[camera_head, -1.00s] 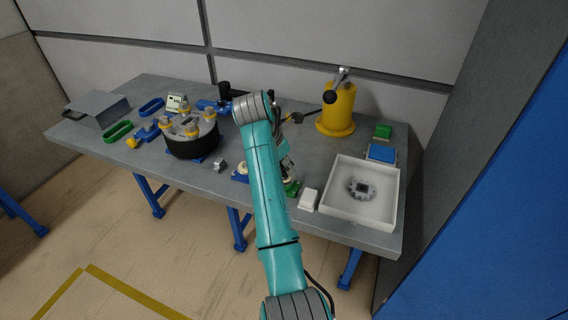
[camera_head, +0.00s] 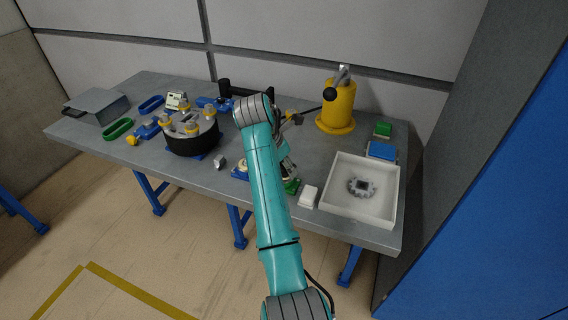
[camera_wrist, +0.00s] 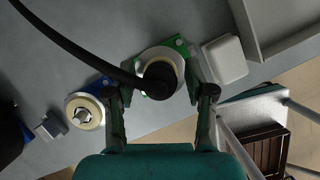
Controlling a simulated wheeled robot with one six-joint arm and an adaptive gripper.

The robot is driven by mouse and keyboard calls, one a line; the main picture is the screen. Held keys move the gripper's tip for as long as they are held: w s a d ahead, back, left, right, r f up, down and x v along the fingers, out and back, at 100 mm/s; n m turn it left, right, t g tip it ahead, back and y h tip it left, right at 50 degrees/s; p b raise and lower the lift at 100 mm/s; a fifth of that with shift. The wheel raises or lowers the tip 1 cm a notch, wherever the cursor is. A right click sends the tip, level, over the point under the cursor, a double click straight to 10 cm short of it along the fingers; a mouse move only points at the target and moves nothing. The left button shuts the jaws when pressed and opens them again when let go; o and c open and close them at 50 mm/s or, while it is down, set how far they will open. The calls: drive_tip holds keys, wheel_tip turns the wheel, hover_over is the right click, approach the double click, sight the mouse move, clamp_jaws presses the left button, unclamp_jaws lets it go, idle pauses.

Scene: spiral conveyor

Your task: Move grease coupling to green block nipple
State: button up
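The grease coupling (camera_wrist: 160,80) is the dark end of a black hose (camera_wrist: 75,48) in the wrist view. It stands over the cream disc (camera_wrist: 150,58) on the green block (camera_wrist: 184,44) and hides the nipple there. I cannot tell how far it is seated. My gripper (camera_wrist: 159,91) is open, with one finger on each side of the coupling and a gap to it on both sides. In the head view my arm hides most of this spot; only an edge of the green block (camera_head: 292,187) shows.
A blue block with a cream disc and bare metal nipple (camera_wrist: 83,115) lies to the left. A white box (camera_wrist: 225,60) and a white tray (camera_head: 335,203) are close on the right. The yellow grease pump (camera_head: 337,110) stands behind. A dark round carousel (camera_head: 190,142) is further left.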

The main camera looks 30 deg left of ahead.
drive_tip(key=shift+r, duration=0.1)
drive_tip(key=v, duration=0.7)
idle(0.4)
drive_tip(key=shift+s+r, duration=0.1)
drive_tip(key=shift+s, duration=0.05)
